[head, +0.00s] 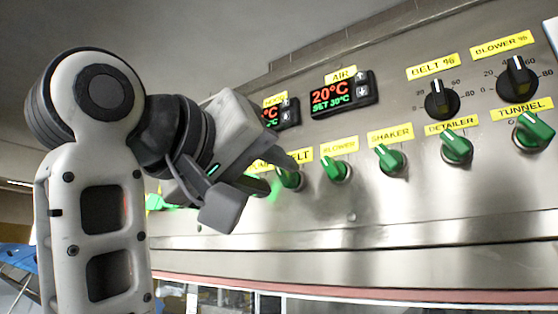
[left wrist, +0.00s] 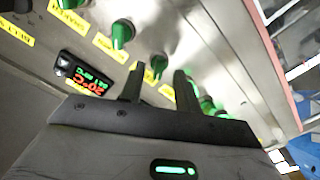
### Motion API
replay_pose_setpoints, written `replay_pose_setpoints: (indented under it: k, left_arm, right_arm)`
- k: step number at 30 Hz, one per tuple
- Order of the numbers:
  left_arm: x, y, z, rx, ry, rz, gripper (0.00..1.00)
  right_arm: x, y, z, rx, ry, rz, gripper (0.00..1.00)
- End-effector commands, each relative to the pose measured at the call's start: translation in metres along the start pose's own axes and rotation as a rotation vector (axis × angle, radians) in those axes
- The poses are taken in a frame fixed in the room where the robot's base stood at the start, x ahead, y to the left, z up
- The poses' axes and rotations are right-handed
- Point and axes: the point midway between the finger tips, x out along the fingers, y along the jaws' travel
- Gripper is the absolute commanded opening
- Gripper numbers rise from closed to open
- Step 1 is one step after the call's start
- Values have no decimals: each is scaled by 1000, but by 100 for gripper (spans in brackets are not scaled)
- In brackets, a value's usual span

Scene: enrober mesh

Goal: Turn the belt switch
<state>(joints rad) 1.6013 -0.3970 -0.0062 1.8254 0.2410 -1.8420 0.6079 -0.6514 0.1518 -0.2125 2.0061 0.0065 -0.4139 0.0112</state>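The belt switch (head: 290,178) is a green knob on the steel panel, under a yellow label (head: 301,156) partly hidden by my gripper, with "LT" readable. My left gripper (head: 255,185) is open in front of the panel, at the left of this switch, with one finger reaching up close to it. In the left wrist view, a green knob, apparently the belt switch (left wrist: 159,64), shows just beyond and between the tips of my open left gripper (left wrist: 160,72). I cannot tell whether a finger touches it. My right gripper is in neither view.
Green blower (head: 335,168), shaker (head: 391,160), detailer (head: 456,148) and tunnel (head: 533,131) switches continue rightward. Black dials (head: 441,101) and temperature displays (head: 342,94) sit above. Another green switch is partly hidden behind my gripper. The panel below the switches is bare.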

Motion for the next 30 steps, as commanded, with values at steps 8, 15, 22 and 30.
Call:
replay_pose_setpoints:
  k: [8,15,22,30]
  left_arm:
    - [24,0,0,1,0,0,33]
    - [25,0,0,1,1,1,33]
    - [25,0,0,1,1,1,0]
    - [25,0,0,30,1,0,0]
  right_arm:
    - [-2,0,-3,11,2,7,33]
    - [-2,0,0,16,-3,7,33]
    - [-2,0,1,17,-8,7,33]
    - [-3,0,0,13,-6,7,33]
